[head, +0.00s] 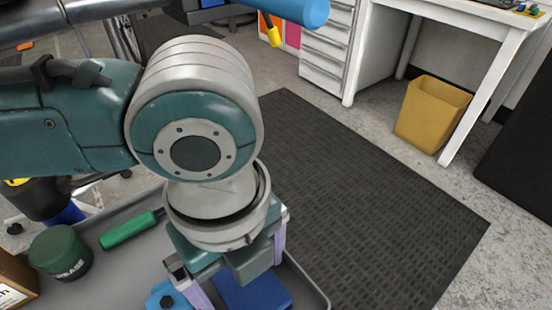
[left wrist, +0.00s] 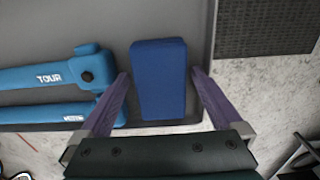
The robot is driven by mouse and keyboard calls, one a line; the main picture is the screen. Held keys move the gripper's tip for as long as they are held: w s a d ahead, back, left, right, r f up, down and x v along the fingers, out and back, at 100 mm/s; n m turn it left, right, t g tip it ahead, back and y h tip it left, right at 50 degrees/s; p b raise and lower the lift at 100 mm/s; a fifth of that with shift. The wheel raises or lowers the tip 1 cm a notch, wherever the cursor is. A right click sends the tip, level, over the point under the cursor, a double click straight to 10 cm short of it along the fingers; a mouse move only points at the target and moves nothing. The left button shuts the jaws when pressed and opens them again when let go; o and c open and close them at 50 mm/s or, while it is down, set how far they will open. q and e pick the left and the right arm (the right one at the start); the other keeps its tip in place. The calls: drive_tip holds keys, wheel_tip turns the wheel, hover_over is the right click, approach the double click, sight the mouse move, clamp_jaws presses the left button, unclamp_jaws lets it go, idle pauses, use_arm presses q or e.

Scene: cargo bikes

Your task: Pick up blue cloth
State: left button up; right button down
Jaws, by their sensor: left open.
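The blue cloth (head: 252,291) is a folded, dark blue block on a grey tray (head: 312,292). In the left wrist view the cloth (left wrist: 159,80) lies near the tray's edge. My left gripper (head: 240,282) is above the tray, pointing down, and partly hides the cloth in the head view. In the left wrist view my left gripper (left wrist: 161,74) is open, with one purple finger on each side of the cloth and apart from it. My right gripper is not in view.
A blue tool (left wrist: 50,75) lies left of the cloth. A green tub (head: 60,253) and a green-handled tool (head: 127,230) are on the tray's left. A black mat (head: 370,200), yellow bin (head: 432,112) and white desk (head: 450,14) are beyond.

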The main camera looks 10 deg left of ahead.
use_arm(q)
drive_tip(key=c, duration=1.3)
drive_tip(key=shift+r, duration=0.15)
wheel_tip(320, 180, up, 20)
drive_tip(key=p, duration=0.6)
